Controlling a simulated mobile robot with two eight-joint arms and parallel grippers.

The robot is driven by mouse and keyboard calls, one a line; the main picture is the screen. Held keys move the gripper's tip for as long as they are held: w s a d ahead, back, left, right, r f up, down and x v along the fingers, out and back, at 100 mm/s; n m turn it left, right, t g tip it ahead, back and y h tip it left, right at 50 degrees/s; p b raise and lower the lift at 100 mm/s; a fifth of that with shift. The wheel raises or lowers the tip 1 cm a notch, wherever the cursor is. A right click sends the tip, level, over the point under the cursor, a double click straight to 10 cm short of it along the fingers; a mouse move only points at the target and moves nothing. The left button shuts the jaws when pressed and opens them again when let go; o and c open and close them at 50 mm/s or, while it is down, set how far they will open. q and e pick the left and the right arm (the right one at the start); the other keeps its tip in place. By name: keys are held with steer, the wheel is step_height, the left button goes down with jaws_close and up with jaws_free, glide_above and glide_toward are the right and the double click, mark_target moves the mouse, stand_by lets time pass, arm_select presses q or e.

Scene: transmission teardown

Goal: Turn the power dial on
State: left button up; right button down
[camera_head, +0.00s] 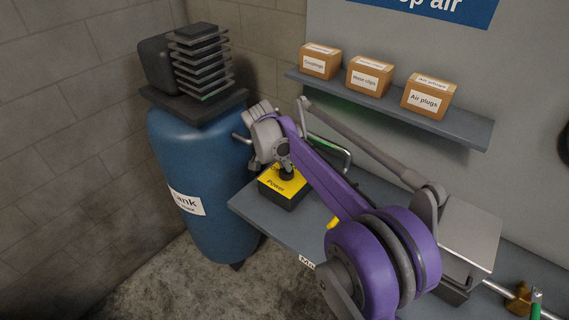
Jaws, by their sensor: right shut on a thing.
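The power dial (286,175) is a small black knob on top of a yellow and black box marked "Power" (282,190). The box sits on the grey bench near its left end. My right gripper (284,161) points down from above and is shut on the dial. The gripper's own wrist partly hides the top of the dial, and its pointing direction cannot be made out. My purple right arm reaches in from the lower right. My left gripper is not in view.
A blue tank (205,155) with a finned compressor top stands left of the bench (262,228). A shelf (465,128) with three labelled cardboard boxes hangs above. A bent metal pipe (340,150) runs behind the power box. A grey metal box (474,240) stands at the right.

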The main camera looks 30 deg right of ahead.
steer(key=c, duration=0.9)
jaws_free()
steer(key=v, duration=1)
steer(key=shift+a+r+p, duration=0.25)
steer(key=shift+r+p, duration=0.05)
steer(key=shift+r, duration=0.05)
